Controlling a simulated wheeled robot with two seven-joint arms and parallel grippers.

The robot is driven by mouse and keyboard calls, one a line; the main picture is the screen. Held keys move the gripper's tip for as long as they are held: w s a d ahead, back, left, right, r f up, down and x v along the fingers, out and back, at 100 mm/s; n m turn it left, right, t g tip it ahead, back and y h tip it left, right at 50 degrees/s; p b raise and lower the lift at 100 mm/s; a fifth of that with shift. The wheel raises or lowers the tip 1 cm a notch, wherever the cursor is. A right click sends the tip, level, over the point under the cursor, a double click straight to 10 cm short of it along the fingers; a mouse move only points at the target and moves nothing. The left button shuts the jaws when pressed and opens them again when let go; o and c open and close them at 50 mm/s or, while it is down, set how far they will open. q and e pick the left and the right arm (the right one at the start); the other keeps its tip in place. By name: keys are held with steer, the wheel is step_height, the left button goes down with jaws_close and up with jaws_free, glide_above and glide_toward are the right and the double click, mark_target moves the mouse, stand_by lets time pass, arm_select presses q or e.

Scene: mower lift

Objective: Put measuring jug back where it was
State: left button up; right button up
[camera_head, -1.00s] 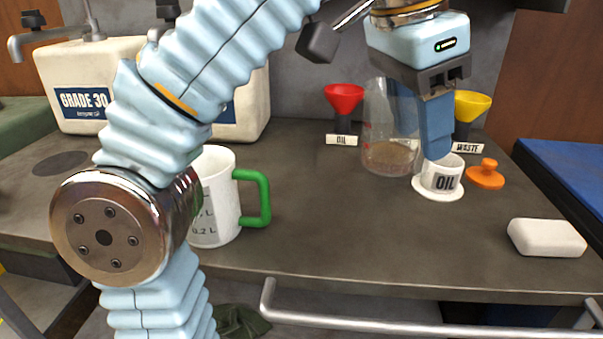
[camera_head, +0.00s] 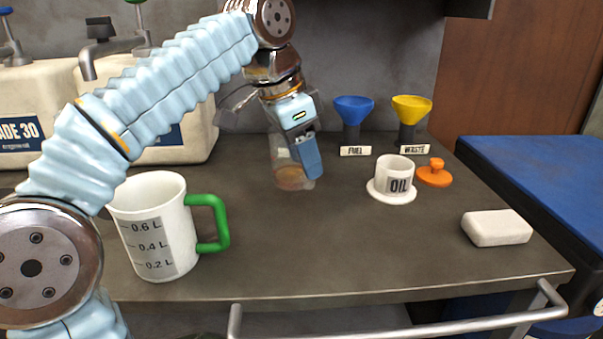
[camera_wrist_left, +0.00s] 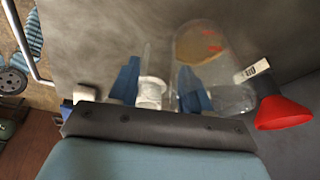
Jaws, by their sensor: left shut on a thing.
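A clear jug (camera_head: 288,172) with a little amber liquid at its bottom is in my left gripper (camera_head: 308,170), on the jug's right side. I cannot tell whether its base touches the bench. In the left wrist view the clear jug (camera_wrist_left: 215,65) shows red marks, and its handle side lies between my blue fingers (camera_wrist_left: 158,88). A white measuring jug (camera_head: 155,230) with a green handle and litre marks stands upright at the bench's front left, partly behind my left arm. My right gripper is out of view.
Blue (camera_head: 352,112) and yellow (camera_head: 410,110) funnels stand at the back, labelled FUEL and WASTE. A red funnel (camera_wrist_left: 282,112) is near the clear jug. A white OIL cup (camera_head: 394,178), orange lid (camera_head: 434,173) and white block (camera_head: 496,228) are right. The bench's front middle is clear.

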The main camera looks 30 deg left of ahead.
arm_select(q)
steer(key=f, duration=0.2)
steer(key=shift+w+a+f+b, duration=0.2)
steer(key=shift+a+f+b, duration=0.05)
steer(key=shift+f+b, duration=0.15)
steer(key=shift+f, duration=0.5)
steer(key=o, duration=1.4)
steer(key=shift+f, duration=0.1)
steer(key=shift+r, duration=0.25)
steer(key=p+v, duration=0.1)
steer(key=v, duration=1)
steer(key=shift+s+r, duration=0.2)
steer(key=shift+r, duration=0.15)
